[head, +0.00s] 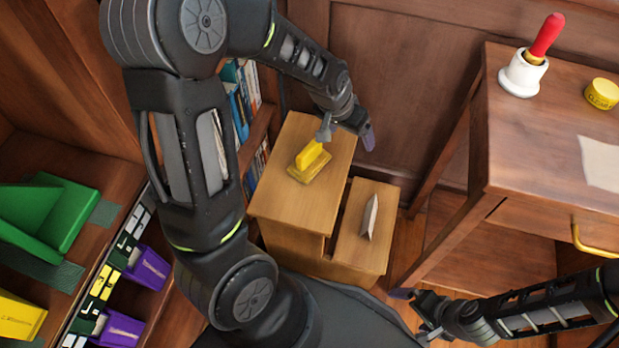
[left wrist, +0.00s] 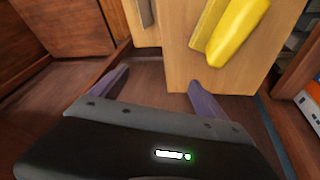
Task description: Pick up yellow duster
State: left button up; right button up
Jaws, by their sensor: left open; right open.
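The yellow duster (head: 310,160) lies on the taller wooden step (head: 275,206), a flat base with a raised handle. In the left wrist view the duster (left wrist: 238,28) shows at the upper right, beyond the right-hand finger. My left gripper (head: 347,133) is open and empty, just right of and behind the duster in the head view; I cannot see it touching the duster. Its spread fingers also show in the left wrist view (left wrist: 160,90). My right gripper (head: 413,312) is open and empty at the lower right, away from the duster.
A lower wooden step (head: 362,245) holds a small grey pointed object (head: 370,217). A desk (head: 540,120) at right carries a red-handled bell (head: 533,62) and a yellow tin (head: 601,94). Bookcases with books (head: 240,95) and a green object (head: 52,218) stand left.

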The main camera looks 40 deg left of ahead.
aim_at(309, 147)
pick_arm(q)
jog(key=shift+g+y, duration=0.4)
jog(key=shift+g, duration=0.3)
jog(key=a, duration=0.1)
jog(key=s+a+r, duration=0.1)
jog(key=a, duration=0.1)
jog(key=s+a, duration=0.1)
jog(key=a, duration=0.1)
jog(key=shift+s+r, duration=0.15)
jog(key=s+g, duration=0.1)
jog(key=s+a, duration=0.1)
jog(key=s, duration=0.1)
jog(key=s+g, duration=0.1)
jog(key=s, duration=0.1)
jog(key=shift+a+r+m+g, duration=0.2)
jog(key=shift+a+m+g, duration=0.1)
pick_arm(e)
notch_tip(309, 147, down, 2)
jog(key=shift+w, duration=0.1)
pick_arm(q)
jog(key=shift+f, duration=0.1)
jog(key=shift+f+b, duration=0.55)
jog(key=shift+f, duration=0.7)
pick_arm(e)
jog(key=shift+w+d+f, duration=0.15)
jog(key=shift+f, duration=0.3)
